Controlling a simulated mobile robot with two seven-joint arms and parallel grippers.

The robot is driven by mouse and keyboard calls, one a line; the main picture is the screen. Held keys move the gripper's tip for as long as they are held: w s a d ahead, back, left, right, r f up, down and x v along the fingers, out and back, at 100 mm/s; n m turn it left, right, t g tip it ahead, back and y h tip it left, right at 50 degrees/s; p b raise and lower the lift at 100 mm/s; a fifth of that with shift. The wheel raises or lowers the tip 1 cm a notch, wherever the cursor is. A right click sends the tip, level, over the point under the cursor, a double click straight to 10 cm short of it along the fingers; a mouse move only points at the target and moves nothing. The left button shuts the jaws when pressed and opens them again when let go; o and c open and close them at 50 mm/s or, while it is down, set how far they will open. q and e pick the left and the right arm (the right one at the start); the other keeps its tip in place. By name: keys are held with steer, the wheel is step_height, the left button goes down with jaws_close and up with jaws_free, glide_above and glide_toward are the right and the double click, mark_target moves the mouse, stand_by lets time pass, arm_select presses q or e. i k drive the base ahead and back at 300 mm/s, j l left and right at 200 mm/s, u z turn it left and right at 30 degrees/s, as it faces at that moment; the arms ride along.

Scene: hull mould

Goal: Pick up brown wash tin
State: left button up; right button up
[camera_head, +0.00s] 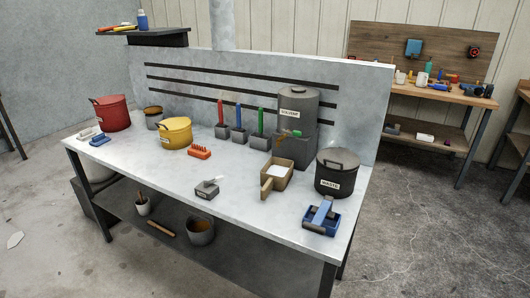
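A brown, square, open-topped tin (290,180) stands upright on the grey workbench (135,158), right of the middle. It has pale contents and a block-like tan part at its front left. It is the brownest container in view, but I cannot read a label on it. Neither of my grippers is in view, and nothing holds the tin.
A dark waste pot (335,180) stands right of the tin, with a blue tray (321,218) in front. A solvent drum (298,105) stands behind. A yellow pot (175,134) and a red pot (112,113) are farther left. The bench front is mostly clear.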

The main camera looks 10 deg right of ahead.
mark_target(276, 174)
steer(key=i+j+z, duration=0.15)
steer(key=i+j, duration=0.2)
steer(key=i+j+z, duration=0.15)
steer(key=i+j, duration=0.15)
steer(key=i+j+z, duration=0.15)
steer(key=i+j, duration=0.15)
steer(key=j, duration=0.25)
steer(key=i+j+z, duration=0.15)
steer(key=i+j, duration=0.15)
steer(key=j, duration=0.15)
